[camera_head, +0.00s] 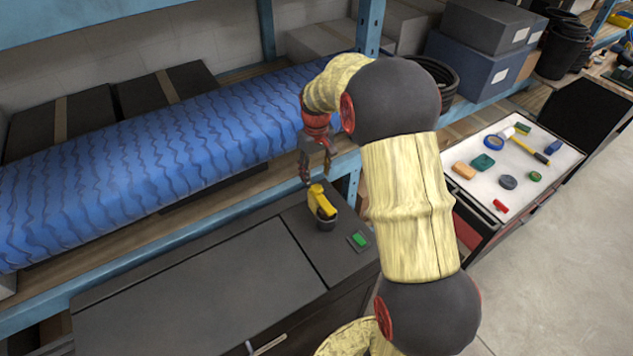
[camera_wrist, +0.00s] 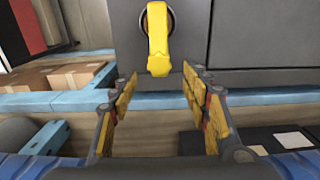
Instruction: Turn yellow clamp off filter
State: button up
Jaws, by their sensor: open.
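The yellow clamp (camera_head: 321,201) sits on top of a short dark round piece (camera_head: 327,223), which looks like the filter, on a dark cabinet top. In the wrist view the clamp (camera_wrist: 157,40) is upright in the picture at top centre, with its narrow end toward me. My gripper (camera_head: 314,178) is just above and behind the clamp, pointing down. The wrist view shows my gripper (camera_wrist: 160,86) open and empty, its yellow-padded fingers on either side of the clamp's line. The clamp is beyond the fingertips and looks apart from them.
A green button (camera_head: 359,240) is on the cabinet top (camera_head: 200,285) to the right of the clamp. A shelf with a blue patterned roll (camera_head: 150,155) stands close behind. A white-topped tool cart (camera_head: 530,180) is at the right. The cabinet's left part is clear.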

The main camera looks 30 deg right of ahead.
aim_at(317, 188)
jog(key=shift+d+f, duration=0.1)
jog(key=shift+f, duration=2.65)
jog(key=shift+c, duration=1.4)
grip_shut()
